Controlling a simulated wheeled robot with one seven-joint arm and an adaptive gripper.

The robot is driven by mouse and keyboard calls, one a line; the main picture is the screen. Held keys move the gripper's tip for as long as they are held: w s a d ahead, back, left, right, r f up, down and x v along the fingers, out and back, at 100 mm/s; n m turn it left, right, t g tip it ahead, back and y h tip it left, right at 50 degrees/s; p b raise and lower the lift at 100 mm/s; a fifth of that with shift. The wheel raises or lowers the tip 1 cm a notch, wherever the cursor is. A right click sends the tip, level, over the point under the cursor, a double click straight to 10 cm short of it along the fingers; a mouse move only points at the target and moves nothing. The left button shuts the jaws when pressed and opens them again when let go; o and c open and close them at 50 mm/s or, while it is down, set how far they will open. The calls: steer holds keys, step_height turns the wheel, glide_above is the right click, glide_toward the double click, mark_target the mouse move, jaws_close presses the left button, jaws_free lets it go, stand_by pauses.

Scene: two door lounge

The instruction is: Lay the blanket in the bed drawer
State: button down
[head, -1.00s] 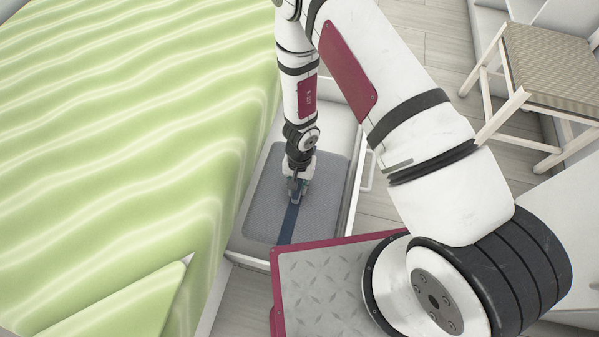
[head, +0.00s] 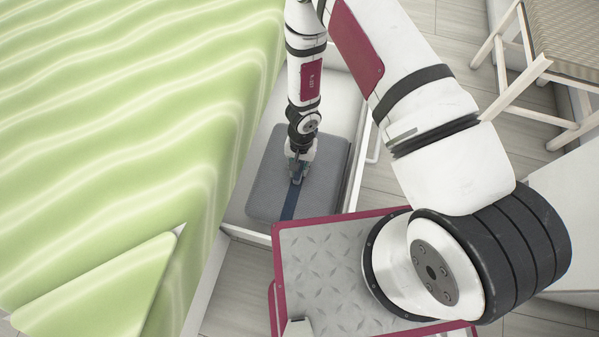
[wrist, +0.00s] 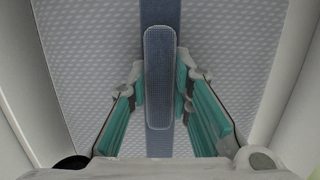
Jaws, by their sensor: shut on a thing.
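The blanket (head: 265,190) is a grey folded block with a dark blue band across it. It lies within the walls of the open white bed drawer (head: 348,95), beside the green bed; whether it touches the drawer floor I cannot tell. My gripper (head: 297,180) points down at the middle of the blanket. In the wrist view my gripper (wrist: 160,85) has its teal fingers closed on both sides of a raised blue strap (wrist: 160,50) on the blanket's band. The grey quilted top of the blanket (wrist: 90,50) fills most of that view. My arm hides part of the drawer.
The bed with its green wavy cover (head: 120,120) stands along the left. A stool with a woven seat (head: 565,40) stands at the upper right. The wooden floor (head: 440,20) shows between the drawer and the stool.

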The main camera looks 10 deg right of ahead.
steer(key=shift+f+b, duration=1.1)
steer(key=shift+f, duration=0.65)
steer(key=c, duration=1.4)
jaws_free()
steer(key=shift+c, duration=0.2)
step_height(320, 180, up, 3)
steer(key=p, duration=0.4)
steer(key=shift+w+d+r, duration=0.1)
steer(key=shift+w, duration=0.05)
steer(key=r+p, duration=0.1)
steer(key=r, duration=0.2)
steer(key=w+r+p, duration=0.1)
steer(key=r+p, duration=0.1)
steer(key=r, duration=0.1)
steer(key=r+p, duration=0.1)
steer(key=r, duration=0.1)
steer(key=shift+w+d+r+p, duration=0.15)
steer(key=shift+d+r+p, duration=0.1)
steer(key=shift+r+p, duration=0.15)
